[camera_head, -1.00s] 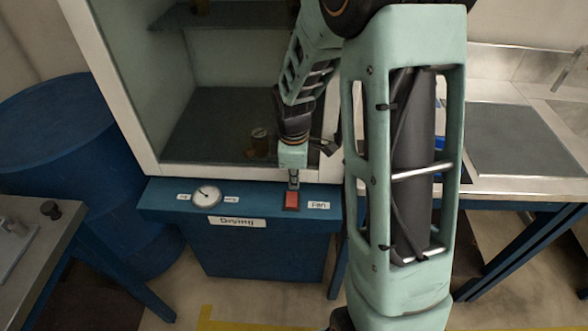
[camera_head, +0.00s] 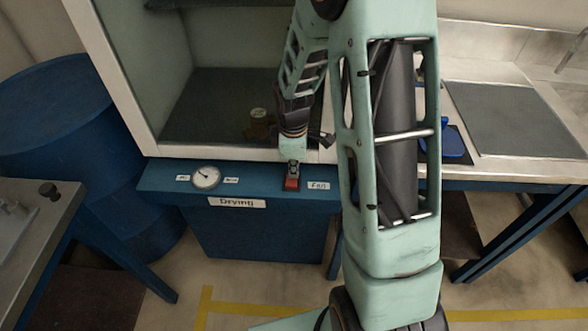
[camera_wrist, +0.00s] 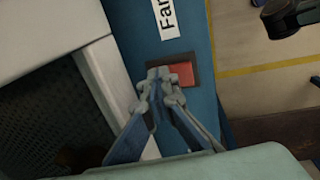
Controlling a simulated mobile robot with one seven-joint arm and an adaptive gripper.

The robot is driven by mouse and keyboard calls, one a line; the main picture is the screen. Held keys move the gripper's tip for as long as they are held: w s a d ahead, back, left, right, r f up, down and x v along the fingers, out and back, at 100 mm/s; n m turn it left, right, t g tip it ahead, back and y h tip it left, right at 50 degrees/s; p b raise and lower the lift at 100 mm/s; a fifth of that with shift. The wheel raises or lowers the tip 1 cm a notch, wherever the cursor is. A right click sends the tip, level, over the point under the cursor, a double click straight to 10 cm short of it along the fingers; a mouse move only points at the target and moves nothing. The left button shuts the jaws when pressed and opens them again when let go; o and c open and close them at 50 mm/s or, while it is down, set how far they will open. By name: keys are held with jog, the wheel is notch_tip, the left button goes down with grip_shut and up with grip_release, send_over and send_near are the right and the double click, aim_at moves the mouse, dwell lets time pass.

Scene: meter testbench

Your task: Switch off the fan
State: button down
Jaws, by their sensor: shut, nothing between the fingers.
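The fan switch is a red rocker in a dark frame (camera_head: 291,184) on the blue front panel, just left of the "Fan" label (camera_head: 318,185). In the wrist view the red switch (camera_wrist: 182,74) is right beside my fingertips, with the "Fan" label (camera_wrist: 166,18) above it. My gripper (camera_head: 293,170) is shut and empty. Its fingertips (camera_wrist: 159,74) overlap the near edge of the switch frame in the wrist view; I cannot tell whether they touch it. In the head view the gripper hides the switch's upper part.
A round dial (camera_head: 206,177) and a "Drying" label (camera_head: 236,202) are on the same blue panel. The cabinet's white frame (camera_head: 240,154) is just behind my gripper. A brown jar (camera_head: 259,122) stands inside. A blue drum (camera_head: 75,130) is at left.

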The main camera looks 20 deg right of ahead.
jog(key=shift+s, duration=0.2)
jog(key=shift+s+a+r, duration=0.15)
jog(key=shift+s+a, duration=0.1)
jog(key=shift+s, duration=0.35)
jog(key=shift+w+r+p, duration=0.1)
jog(key=shift+r+p, duration=0.35)
jog(key=shift+r, duration=0.05)
notch_tip(320, 180, up, 13)
jog(key=w+p, duration=0.1)
jog(key=p, duration=0.1)
jog(key=shift+w+d+p, duration=0.2)
jog(key=shift+d+p, duration=0.1)
jog(key=shift+p, duration=0.1)
jog(key=shift+f, duration=0.1)
